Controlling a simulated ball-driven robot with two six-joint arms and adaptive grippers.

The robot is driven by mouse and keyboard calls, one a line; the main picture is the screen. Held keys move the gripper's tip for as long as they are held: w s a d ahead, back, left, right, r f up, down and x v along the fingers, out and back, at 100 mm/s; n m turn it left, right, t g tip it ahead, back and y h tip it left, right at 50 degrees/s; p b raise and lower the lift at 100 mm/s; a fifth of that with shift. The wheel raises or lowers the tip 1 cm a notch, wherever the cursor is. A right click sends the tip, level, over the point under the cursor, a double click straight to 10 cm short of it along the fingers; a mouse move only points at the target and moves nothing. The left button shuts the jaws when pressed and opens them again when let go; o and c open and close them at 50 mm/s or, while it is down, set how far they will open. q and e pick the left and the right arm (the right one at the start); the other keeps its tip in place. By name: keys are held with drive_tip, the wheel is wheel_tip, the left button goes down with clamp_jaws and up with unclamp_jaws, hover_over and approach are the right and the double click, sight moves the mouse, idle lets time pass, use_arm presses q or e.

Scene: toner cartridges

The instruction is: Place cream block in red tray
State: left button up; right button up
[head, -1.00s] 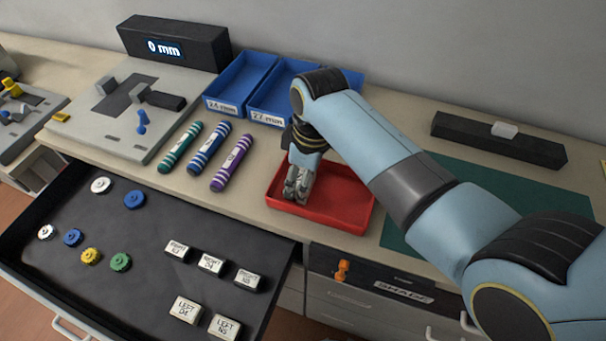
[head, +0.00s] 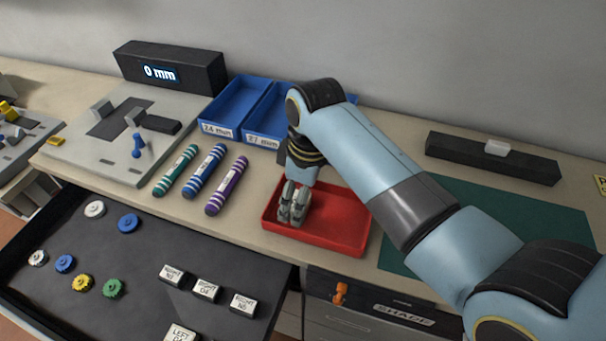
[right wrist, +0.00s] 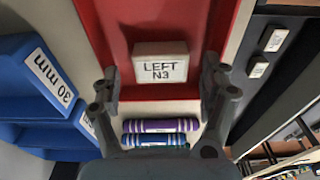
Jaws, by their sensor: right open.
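The red tray (head: 345,243) lies on the bench right of the crayons; its floor also shows in the right wrist view (right wrist: 116,22). A cream block marked LEFT N3 (right wrist: 160,63) is in the tray, near the edge on the crayon side, label facing the wrist camera. My right gripper (head: 292,206) is low over the tray's left part and hides the block in the head view. In the right wrist view its fingers (right wrist: 162,78) are open, one on each side of the block, with gaps showing. My left gripper is not in view.
An open drawer (head: 130,250) in front holds several cream blocks and coloured knobs. Three crayons (head: 204,172) lie left of the tray, blue bins (head: 235,105) behind. A green mat (head: 480,215) lies right; a black bar (head: 490,160) stands behind it.

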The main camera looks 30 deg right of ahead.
wheel_tip(320, 180, up, 10)
drive_tip(key=shift+s+d+b, duration=0.35)
drive_tip(key=shift+s, duration=0.1)
drive_tip(key=shift+f, duration=0.1)
